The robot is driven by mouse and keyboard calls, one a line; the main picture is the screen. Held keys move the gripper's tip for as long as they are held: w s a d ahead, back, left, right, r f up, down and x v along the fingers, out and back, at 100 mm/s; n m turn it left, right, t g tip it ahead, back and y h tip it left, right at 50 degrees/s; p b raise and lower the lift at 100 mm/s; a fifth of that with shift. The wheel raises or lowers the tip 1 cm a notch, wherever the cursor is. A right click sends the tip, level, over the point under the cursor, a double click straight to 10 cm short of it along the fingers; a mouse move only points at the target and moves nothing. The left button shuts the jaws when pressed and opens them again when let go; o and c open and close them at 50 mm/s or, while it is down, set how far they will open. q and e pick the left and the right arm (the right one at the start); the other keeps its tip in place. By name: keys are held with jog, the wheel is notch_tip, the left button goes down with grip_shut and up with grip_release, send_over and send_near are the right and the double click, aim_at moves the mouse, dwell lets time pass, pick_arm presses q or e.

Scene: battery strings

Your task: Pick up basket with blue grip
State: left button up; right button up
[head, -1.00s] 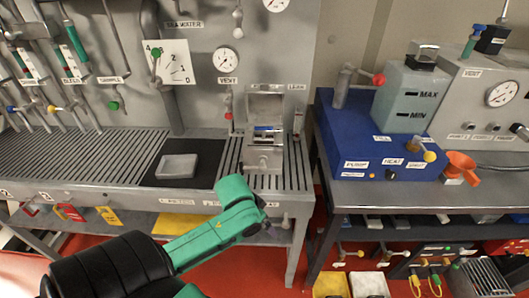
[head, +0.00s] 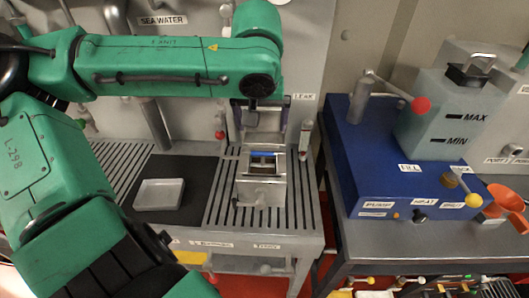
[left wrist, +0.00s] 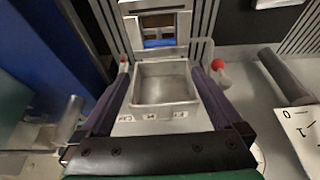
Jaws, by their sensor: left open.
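The basket with the blue grip (head: 262,163) sits in the slotted metal counter. It is a small grey metal box with a blue strip across its dark opening. It also shows in the left wrist view (left wrist: 158,28), at the top, beyond my fingertips. My left gripper (head: 262,118) is open above and behind the basket, pointing down, with nothing gripped. In the left wrist view its two dark fingers (left wrist: 163,78) stand either side of an open grey metal box (left wrist: 163,88), apart from the blue grip. My right gripper is not in view.
A shallow grey tray (head: 160,195) lies on a black mat left of the basket. A small valve with a red knob (head: 220,134) stands at the back wall. A blue pump unit (head: 365,170) with a tank stands to the right. The slotted counter (head: 222,200) around the basket is clear.

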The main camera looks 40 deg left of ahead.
aim_at(263, 152)
pick_arm(q)
jog(key=x, duration=0.2)
jog(key=s+x, duration=0.1)
jog(key=x, duration=0.2)
jog(key=d+x, duration=0.1)
jog(key=x, duration=0.2)
jog(key=shift+s+a+f, duration=0.1)
jog(key=shift+f, duration=0.45)
jog(key=x, duration=0.3)
jog(key=shift+f, duration=0.5)
jog(key=c, duration=0.8)
grip_shut()
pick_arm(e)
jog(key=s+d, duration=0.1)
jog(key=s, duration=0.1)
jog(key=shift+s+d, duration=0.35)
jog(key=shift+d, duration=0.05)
